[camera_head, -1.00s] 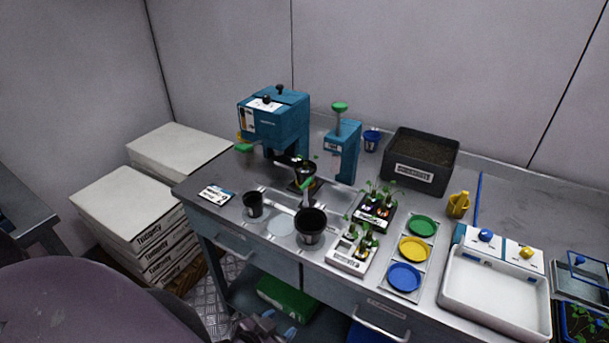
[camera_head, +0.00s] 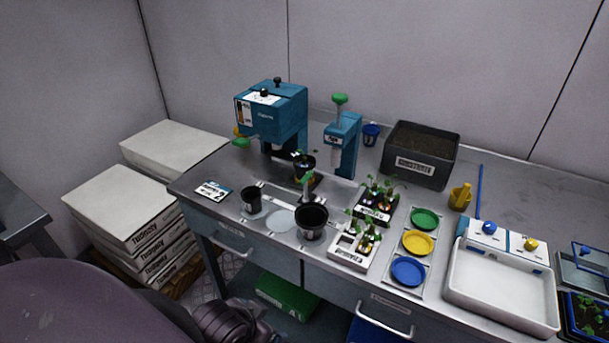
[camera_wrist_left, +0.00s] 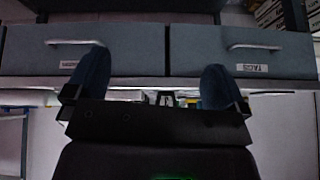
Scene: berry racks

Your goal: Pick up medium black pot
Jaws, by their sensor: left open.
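Two empty black pots stand upright near the front edge of the steel bench. The smaller one (camera_head: 252,201) is on the left and the larger one (camera_head: 311,223) is to its right, with a pale round disc between them. A third dark pot (camera_head: 304,166) with a plant stands behind them by the blue machine. Which is the medium one is not clear from size alone. My left gripper (camera_wrist_left: 155,80) is open and empty, its two blue fingertips facing the drawer fronts below the bench top. No pot shows in the wrist view. My right gripper is not in view.
The blue machine (camera_head: 272,118) and a blue press (camera_head: 341,148) stand behind the pots. A white seedling tray (camera_head: 346,259), coloured dishes (camera_head: 417,242) and a white basin (camera_head: 500,296) are to the right. White boxes (camera_head: 125,210) are stacked at left. Drawer handles jut from the bench front.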

